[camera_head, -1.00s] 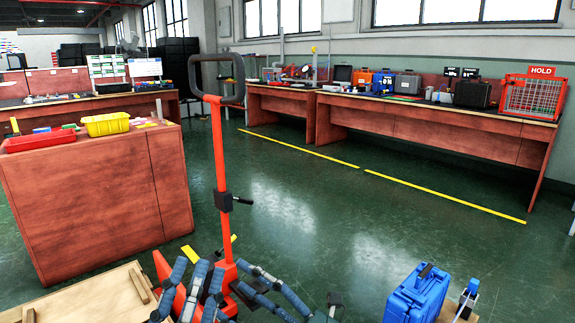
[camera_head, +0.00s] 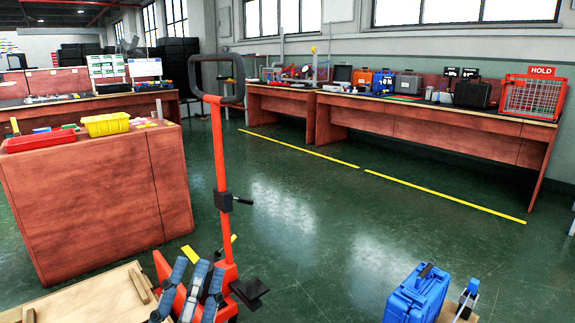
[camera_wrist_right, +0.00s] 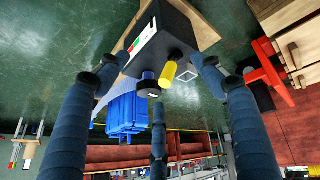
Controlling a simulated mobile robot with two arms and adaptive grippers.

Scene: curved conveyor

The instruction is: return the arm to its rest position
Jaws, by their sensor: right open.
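My left gripper (camera_head: 195,282) shows at the bottom of the head view, its blue padded fingers pointing up in front of the red post's base. The palm is out of frame and how far the fingers are spread is unclear. My right gripper (camera_wrist_right: 160,78) shows only in the right wrist view. Its blue fingers are spread apart, with nothing clearly held.
A red post (camera_head: 221,160) with a black loop handle stands near front. A blue case (camera_head: 415,295) is at lower right, also in the wrist view (camera_wrist_right: 125,118). A wooden crate (camera_head: 85,300) is at lower left, a red-brown cabinet (camera_head: 95,200) behind. Green floor (camera_head: 330,240) is clear mid-view.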

